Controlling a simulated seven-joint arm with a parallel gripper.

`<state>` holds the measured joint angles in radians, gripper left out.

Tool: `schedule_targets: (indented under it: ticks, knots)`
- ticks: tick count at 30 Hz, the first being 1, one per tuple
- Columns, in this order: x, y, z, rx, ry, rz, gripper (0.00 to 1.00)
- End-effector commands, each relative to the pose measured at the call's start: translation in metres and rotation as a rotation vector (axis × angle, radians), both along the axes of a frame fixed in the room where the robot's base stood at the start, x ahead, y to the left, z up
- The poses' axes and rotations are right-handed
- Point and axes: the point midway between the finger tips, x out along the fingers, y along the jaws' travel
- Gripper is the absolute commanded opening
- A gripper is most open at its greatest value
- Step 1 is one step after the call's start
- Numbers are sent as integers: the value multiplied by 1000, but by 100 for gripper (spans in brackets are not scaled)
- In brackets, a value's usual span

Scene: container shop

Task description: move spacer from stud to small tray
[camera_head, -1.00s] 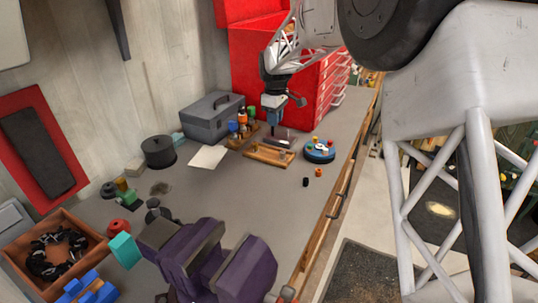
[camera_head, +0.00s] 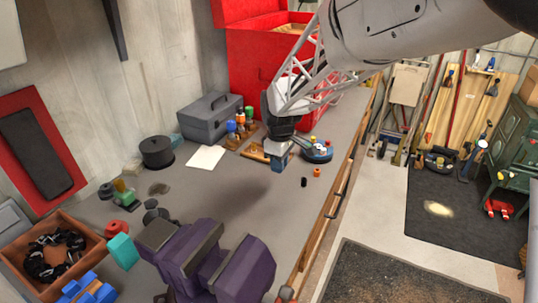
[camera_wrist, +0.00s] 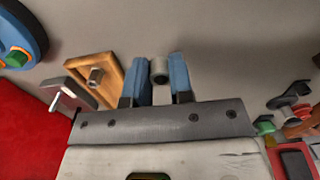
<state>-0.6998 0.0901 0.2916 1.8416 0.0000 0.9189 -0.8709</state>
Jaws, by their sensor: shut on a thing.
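My gripper (camera_wrist: 160,75) is shut on a small grey hollow spacer (camera_wrist: 159,70), held between its two blue fingertips in the wrist view. In the head view my gripper (camera_head: 277,165) is above the bench beside the wooden tray, and the spacer cannot be made out. The small wooden tray (camera_wrist: 117,72) lies left of my gripper in the wrist view, with a grey hex-shaped piece in it. Its edge (camera_head: 252,153) shows in the head view, partly hidden by my gripper. A metal plate with an upright stud (camera_wrist: 66,99) is beside the tray; no spacer shows on it.
A round blue holder (camera_head: 317,153) with coloured pieces is right of my gripper. A small black piece (camera_head: 304,182) and an orange one (camera_head: 317,173) lie nearby. A red tool chest (camera_head: 262,80) and grey toolbox (camera_head: 211,116) stand behind.

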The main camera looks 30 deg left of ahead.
Motion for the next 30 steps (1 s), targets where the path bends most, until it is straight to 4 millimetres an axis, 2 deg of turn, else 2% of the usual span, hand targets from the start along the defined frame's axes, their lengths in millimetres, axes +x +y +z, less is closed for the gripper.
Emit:
schedule_targets:
  ticks: [4, 17, 23, 30]
  knots:
    - [-5, -4, -1, 1, -1, 0, 0]
    - [-4, -3, -2, 0, 0, 0, 0]
    - [5, 5, -4, 0, 0, 0, 0]
    - [28, 23, -6, 0, 0, 0, 0]
